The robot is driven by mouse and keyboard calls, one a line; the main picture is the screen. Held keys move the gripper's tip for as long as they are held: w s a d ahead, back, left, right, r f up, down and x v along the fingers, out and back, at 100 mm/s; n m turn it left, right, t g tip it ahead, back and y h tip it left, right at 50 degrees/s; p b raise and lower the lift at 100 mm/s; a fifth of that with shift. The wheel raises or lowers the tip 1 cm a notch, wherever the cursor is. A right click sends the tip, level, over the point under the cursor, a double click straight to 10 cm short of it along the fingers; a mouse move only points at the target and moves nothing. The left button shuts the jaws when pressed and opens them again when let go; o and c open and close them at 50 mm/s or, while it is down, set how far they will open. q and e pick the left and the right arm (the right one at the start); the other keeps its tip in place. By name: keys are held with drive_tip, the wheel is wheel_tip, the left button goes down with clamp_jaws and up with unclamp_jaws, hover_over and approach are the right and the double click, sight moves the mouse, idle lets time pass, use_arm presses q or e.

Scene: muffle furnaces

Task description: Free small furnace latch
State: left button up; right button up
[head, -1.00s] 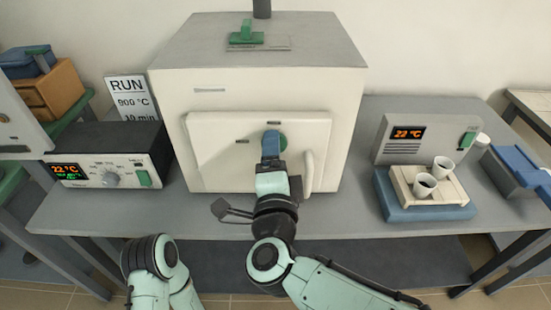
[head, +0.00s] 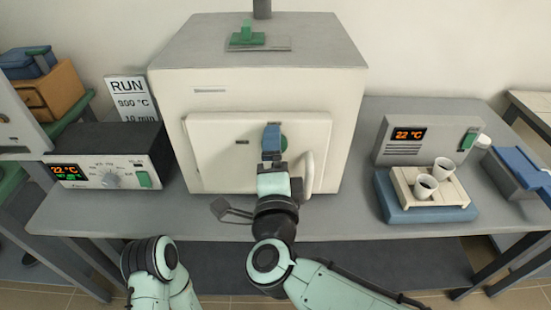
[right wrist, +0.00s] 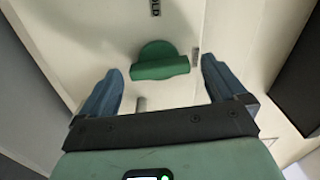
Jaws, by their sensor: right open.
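The white box furnace (head: 215,95) stands in the middle of the bench, its door (head: 215,150) shut. The green latch (right wrist: 160,62), a round disc with a raised bar, is on the door; its right edge (head: 284,143) shows beside my gripper in the head view. My right gripper (head: 272,130) is in front of the latch, its blue fingers apart. In the right wrist view, the open gripper (right wrist: 163,82) has a finger toward each side of the latch, with gaps to the bar and nothing held. My left gripper is out of view.
A pale vertical handle (head: 308,173) is on the door, right of my gripper. A control box (head: 105,158) with a dial stands left of the furnace. On the right, two cups stand on a tray (head: 403,190) over a blue base. The front bench strip is mostly clear.

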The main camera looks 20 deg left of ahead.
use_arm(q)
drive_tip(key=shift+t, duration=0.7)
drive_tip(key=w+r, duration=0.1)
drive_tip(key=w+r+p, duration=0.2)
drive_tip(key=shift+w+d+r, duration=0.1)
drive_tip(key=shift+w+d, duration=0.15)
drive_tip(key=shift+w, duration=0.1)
use_arm(e)
drive_tip(key=v, duration=1.3)
drive_tip(key=shift+s, duration=0.2)
